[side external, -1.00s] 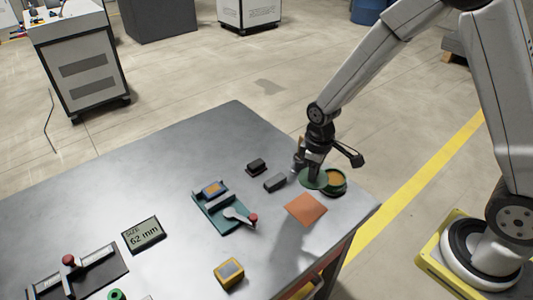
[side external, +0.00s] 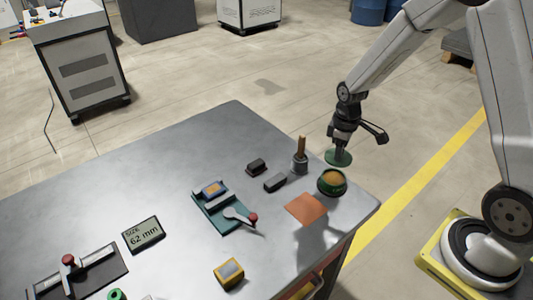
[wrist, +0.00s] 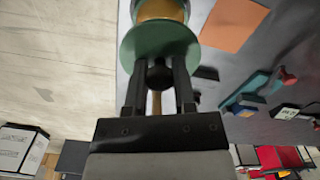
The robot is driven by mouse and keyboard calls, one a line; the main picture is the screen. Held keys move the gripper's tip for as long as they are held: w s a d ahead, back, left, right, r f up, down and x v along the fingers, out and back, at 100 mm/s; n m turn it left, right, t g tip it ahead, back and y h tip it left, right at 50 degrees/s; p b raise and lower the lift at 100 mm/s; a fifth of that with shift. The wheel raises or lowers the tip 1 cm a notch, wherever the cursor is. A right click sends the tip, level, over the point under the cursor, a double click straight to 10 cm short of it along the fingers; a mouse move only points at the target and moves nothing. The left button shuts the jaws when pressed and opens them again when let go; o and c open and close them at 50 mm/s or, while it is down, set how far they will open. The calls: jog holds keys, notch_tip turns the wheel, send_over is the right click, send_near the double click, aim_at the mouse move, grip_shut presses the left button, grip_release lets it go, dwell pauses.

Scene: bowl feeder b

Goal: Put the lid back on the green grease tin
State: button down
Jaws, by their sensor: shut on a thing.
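The green grease tin (side external: 332,190) stands open near the table's right corner, with orange-brown grease showing inside. Its rim also shows at the top of the wrist view (wrist: 187,10). My gripper (side external: 340,149) is shut on the green round lid (side external: 338,159) and holds it in the air. In the side view the lid appears just above and behind the tin, apart from it. In the wrist view the lid (wrist: 160,42) lies across my fingertips (wrist: 158,72) and overlaps part of the tin; the exact height gap cannot be told.
A pot with a wooden-handled brush (side external: 300,160) stands left of the tin. An orange cloth (side external: 306,208) lies in front. Dark blocks (side external: 275,183) and a teal clamp fixture (side external: 220,210) sit further left. The table's right edge is close to the tin.

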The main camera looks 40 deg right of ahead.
jog(key=shift+f, duration=0.1)
jog(key=shift+f, duration=2.95)
jog(key=shift+f, duration=0.25)
dwell(0.4)
grip_release()
jog(key=shift+r, duration=0.2)
jog(key=shift+r, duration=3.3)
